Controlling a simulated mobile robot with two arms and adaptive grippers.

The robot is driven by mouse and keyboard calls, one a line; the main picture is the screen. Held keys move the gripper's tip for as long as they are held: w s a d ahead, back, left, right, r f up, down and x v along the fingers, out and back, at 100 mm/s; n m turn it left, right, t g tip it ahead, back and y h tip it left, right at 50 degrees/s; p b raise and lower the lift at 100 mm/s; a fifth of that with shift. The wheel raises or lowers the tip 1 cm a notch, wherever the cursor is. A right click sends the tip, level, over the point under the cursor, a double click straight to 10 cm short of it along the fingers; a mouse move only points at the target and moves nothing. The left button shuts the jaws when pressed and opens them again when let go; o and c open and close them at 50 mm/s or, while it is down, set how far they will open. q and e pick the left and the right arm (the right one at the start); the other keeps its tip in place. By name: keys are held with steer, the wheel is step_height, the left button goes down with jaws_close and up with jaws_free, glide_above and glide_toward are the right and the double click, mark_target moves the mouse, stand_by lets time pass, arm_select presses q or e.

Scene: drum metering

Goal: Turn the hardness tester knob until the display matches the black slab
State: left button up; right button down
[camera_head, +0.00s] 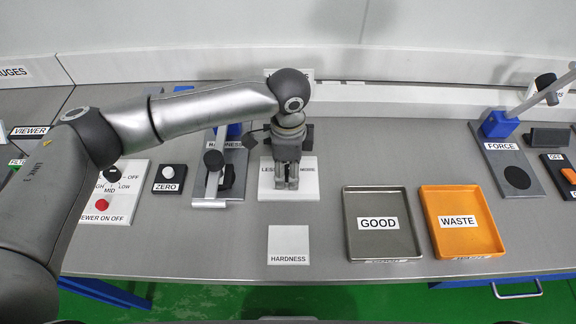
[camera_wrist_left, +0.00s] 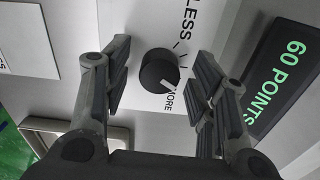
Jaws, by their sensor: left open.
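My left gripper (camera_head: 286,184) comes down over a white panel (camera_head: 268,188) marked LESS and MORE. In the left wrist view the open fingers of the gripper (camera_wrist_left: 162,80) are on either side of a round black knob (camera_wrist_left: 159,70), with gaps showing. The knob's white pointer is toward the MORE side. A dark display (camera_wrist_left: 284,75) beside the panel reads "60 POINTS" in green. The hardness tester (camera_head: 235,160) stands to the panel's left in the head view, with a lever and a black ball. I cannot make out a black slab for certain. My right gripper is not in view.
A white HARDNESS plate (camera_head: 289,244) lies in front of the panel. A grey GOOD tray (camera_head: 349,222) and an orange WASTE tray (camera_head: 431,214) are to the right. A ZERO button box (camera_head: 169,178) is left of the tester. The FORCE station (camera_head: 515,177) is far right.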

mark_target(288, 170)
arm_select(q)
step_height(288, 170, up, 12)
stand_by(0.5)
stand_by(0.3)
